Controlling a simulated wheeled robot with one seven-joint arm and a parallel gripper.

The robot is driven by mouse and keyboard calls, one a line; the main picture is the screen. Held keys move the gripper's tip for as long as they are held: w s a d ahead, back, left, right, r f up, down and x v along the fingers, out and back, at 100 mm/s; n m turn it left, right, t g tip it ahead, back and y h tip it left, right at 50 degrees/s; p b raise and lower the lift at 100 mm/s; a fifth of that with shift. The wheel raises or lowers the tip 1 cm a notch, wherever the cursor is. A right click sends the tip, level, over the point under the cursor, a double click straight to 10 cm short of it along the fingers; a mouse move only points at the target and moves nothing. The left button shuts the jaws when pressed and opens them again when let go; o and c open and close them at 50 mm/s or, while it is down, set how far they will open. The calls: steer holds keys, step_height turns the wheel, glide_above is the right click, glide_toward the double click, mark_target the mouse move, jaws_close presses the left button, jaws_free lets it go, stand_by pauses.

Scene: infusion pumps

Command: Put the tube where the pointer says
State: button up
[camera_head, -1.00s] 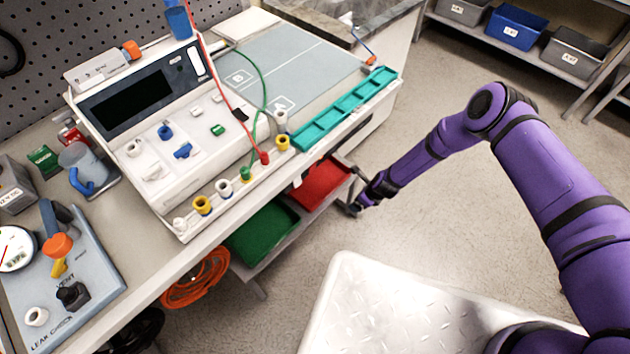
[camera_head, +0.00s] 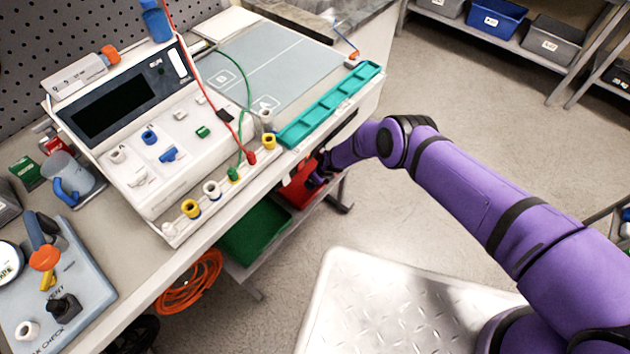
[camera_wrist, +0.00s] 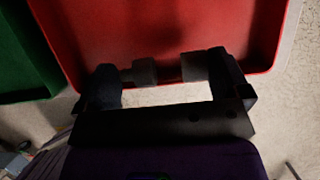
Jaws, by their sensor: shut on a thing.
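My gripper (camera_wrist: 168,70) is over the red bin (camera_wrist: 100,25) in the wrist view, its two dark fingers reaching past the bin's near rim. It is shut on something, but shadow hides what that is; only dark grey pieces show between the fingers. In the head view the gripper (camera_head: 318,172) is small and dark at the red bin (camera_head: 296,190), below the bench edge. I cannot make out a separate tube there. A round white dial (camera_head: 8,262) is cut by the left edge, and its needle is hard to read.
A green bin (camera_head: 255,232) sits left of the red bin. Above are a white pump unit (camera_head: 165,150) with coloured ports, a teal tray (camera_head: 330,105) and a grey marked mat (camera_head: 290,60). An orange coil (camera_head: 190,285) hangs below the bench.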

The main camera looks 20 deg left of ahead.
steer(key=shift+w+a, duration=0.1)
steer(key=shift+a, duration=0.3)
steer(key=shift+a+f, duration=0.15)
steer(key=shift+f, duration=1.6)
steer(key=shift+f, duration=0.15)
steer(key=o, duration=0.6)
steer(key=shift+r, duration=0.2)
